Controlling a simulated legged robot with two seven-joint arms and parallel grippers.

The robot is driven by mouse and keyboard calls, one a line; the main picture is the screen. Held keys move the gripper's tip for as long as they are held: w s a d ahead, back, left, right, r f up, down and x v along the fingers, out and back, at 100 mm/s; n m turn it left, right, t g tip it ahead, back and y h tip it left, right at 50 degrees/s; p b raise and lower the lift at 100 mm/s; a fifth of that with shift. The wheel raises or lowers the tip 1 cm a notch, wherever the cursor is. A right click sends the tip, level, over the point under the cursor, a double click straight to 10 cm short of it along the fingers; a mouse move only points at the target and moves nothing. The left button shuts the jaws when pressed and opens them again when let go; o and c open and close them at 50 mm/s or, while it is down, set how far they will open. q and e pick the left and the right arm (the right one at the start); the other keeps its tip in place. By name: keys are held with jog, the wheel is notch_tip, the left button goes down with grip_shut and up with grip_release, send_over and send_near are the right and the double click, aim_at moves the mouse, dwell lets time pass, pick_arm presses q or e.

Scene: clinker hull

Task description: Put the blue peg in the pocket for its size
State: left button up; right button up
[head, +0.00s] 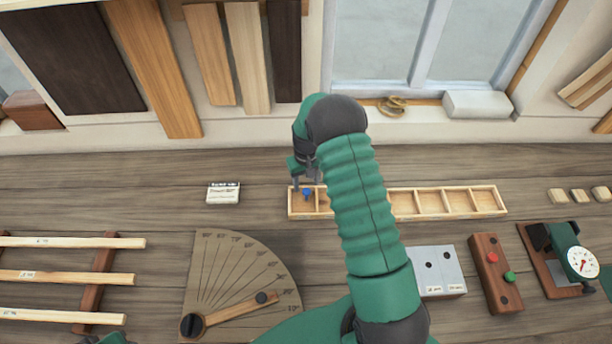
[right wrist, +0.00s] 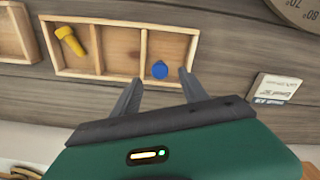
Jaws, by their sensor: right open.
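A long, shallow wooden tray (head: 483,213) split into pockets lies on the bench, partly hidden behind my right arm. The blue peg (head: 308,193) is at the pocket on its left end. In the right wrist view the blue peg (right wrist: 160,70) shows as a round blue end in that end pocket, near its wall. My right gripper (right wrist: 160,92) is open, its fingers either side of the blue peg and apart from it. A yellow peg (right wrist: 70,40) lies tilted in another pocket, hidden in the head view. My left gripper's jaws are not visible.
A grey block with holes (head: 440,265), a wooden block with red and green knobs (head: 495,272) and a dial gauge (head: 580,262) stand to the right. A label card (head: 223,193) and a protractor board (head: 240,262) lie left. Bench between card and tray is clear.

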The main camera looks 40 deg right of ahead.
notch_tip(320, 180, up, 17)
jog(key=b, duration=0.4)
jog(key=shift+a+f, duration=0.2)
jog(key=shift+a, duration=0.05)
jog(key=shift+s+d, duration=0.1)
